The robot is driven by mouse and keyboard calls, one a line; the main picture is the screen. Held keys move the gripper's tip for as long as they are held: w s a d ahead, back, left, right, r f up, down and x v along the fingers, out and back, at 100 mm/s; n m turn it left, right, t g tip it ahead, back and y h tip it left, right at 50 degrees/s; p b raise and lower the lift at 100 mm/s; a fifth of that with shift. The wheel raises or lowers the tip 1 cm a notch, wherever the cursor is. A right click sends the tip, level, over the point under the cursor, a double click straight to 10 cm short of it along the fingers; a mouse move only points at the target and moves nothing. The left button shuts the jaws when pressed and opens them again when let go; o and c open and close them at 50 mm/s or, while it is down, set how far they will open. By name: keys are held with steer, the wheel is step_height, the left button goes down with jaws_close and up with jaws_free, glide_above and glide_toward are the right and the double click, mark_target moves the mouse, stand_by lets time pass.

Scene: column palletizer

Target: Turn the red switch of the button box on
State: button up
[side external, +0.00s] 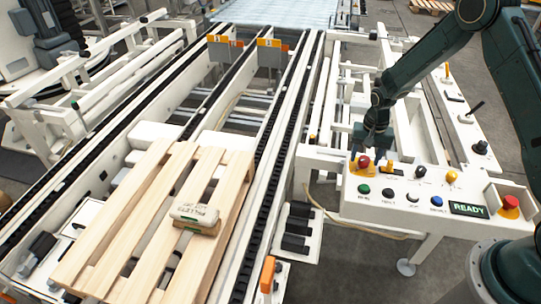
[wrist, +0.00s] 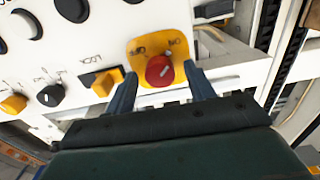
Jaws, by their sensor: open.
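The red switch (side external: 364,161) is a round red knob on a yellow plate at the left end of the white button box (side external: 415,180). In the wrist view the red switch (wrist: 159,71) shows a slanted pale mark, and its yellow plate (wrist: 150,47) has ON and OFF lettering; I cannot tell which setting the mark indicates. My gripper (side external: 369,148) is at the switch. In the wrist view my gripper (wrist: 160,75) is open, with one finger on each side of the knob. A gap shows beside each finger, so I see no clear contact.
The box also carries a green READY display (side external: 468,209), a red mushroom button (side external: 510,203), and several small buttons and knobs. A yellow lock switch (wrist: 101,80) lies close to one finger.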

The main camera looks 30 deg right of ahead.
mark_target(365, 159)
step_height(365, 159, up, 14)
stand_by(0.7)
stand_by(0.4)
steer(key=s+a+r+n+t, duration=0.1)
steer(key=s+a+r+n, duration=0.15)
steer(key=s+r, duration=0.4)
steer(key=s+a+r+n+t, duration=0.1)
steer(key=s+a+r+n, duration=0.15)
steer(key=r, duration=0.65)
steer(key=s+a+r+n+t, duration=0.1)
steer(key=s+a+r+n, duration=0.1)
steer(key=s, duration=0.7)
steer(key=s+a+r+n+t, duration=0.2)
steer(key=s, duration=0.7)
steer(key=shift+s+a+t, duration=0.15)
steer(key=shift+a+t, duration=0.15)
steer(key=shift+a, duration=0.1)
